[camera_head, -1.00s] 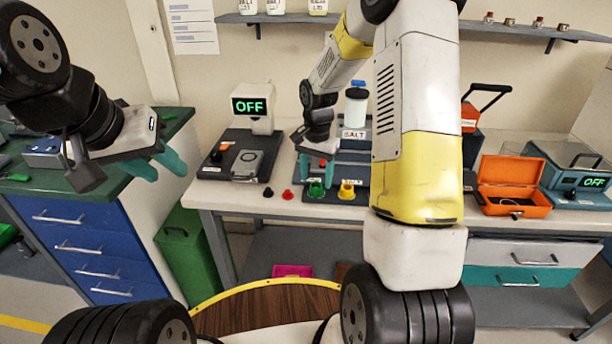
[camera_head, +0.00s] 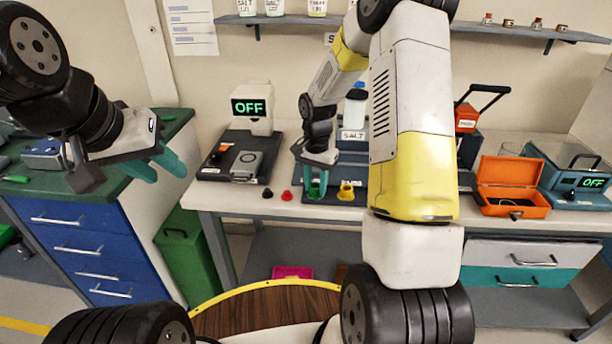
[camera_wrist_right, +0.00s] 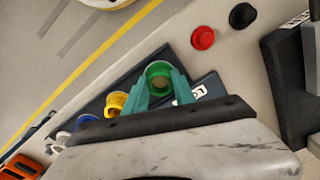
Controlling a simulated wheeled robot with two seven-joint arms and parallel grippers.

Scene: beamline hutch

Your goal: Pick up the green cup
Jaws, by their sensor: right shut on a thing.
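The green cup (camera_wrist_right: 158,71) stands in a dark rack (camera_wrist_right: 206,84) on the bench, seen from above in the right wrist view. My right gripper (camera_wrist_right: 160,88) has its teal fingers on either side of the cup and is shut on it. In the head view the right gripper (camera_head: 316,184) is low over the rack, and its fingers hide most of the green cup (camera_head: 316,190). My left gripper (camera_head: 163,168) is at the left, apart from the bench, with its teal fingers spread and nothing between them.
A yellow cup (camera_head: 346,192) sits beside the green one, with a blue cup (camera_wrist_right: 90,118) beyond it in the wrist view. A red cup (camera_head: 287,196) and a black cup (camera_head: 267,193) stand on the bench to the left. The SALT station is behind.

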